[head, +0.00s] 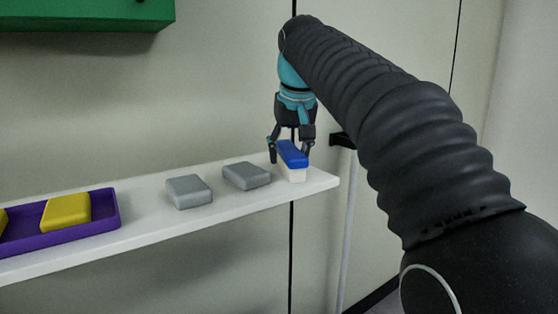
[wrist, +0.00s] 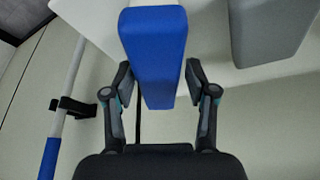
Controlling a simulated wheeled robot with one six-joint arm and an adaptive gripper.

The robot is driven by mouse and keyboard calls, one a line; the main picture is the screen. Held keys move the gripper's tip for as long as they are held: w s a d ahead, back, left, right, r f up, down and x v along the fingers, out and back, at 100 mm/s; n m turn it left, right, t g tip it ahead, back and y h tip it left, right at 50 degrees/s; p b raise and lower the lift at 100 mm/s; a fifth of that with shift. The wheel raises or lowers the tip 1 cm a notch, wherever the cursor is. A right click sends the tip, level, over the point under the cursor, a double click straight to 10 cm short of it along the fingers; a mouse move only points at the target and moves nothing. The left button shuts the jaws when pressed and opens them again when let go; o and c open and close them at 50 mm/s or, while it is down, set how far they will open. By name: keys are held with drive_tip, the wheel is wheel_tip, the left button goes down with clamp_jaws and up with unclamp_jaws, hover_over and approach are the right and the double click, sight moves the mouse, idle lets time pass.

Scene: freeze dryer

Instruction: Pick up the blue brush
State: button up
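The blue brush (head: 291,154) has a blue top and a white lower part. It stands near the right end of the white shelf (head: 140,224). My gripper (head: 290,155) is over it from above, with one finger on each side. In the wrist view the blue brush (wrist: 154,52) reaches between the two fingertips of my gripper (wrist: 158,82). The fingers are apart, and a small gap shows on each side, so they do not appear to press on it. The brush's underside is hidden in the wrist view.
Two grey blocks (head: 246,175) (head: 189,191) lie on the shelf left of the brush. A purple tray (head: 104,214) with yellow blocks (head: 66,212) sits farther left. A green box (head: 85,14) is on the wall above. A pole with a black bracket (head: 342,140) stands past the shelf's right end.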

sight(292, 147)
clamp_jaws()
drive_tip(key=shift+r, duration=0.1)
drive_tip(key=shift+r+p, duration=0.3)
drive_tip(key=shift+r, duration=0.3)
drive_tip(key=r, duration=0.1)
drive_tip(key=r+p, duration=0.1)
drive_tip(key=r, duration=0.1)
drive_tip(key=shift+d+r, duration=0.2)
drive_tip(key=shift+d, duration=0.2)
drive_tip(key=s+d+r, duration=0.4)
drive_tip(key=d+r, duration=0.2)
drive_tip(key=d, duration=0.4)
drive_tip(key=shift+r, duration=0.1)
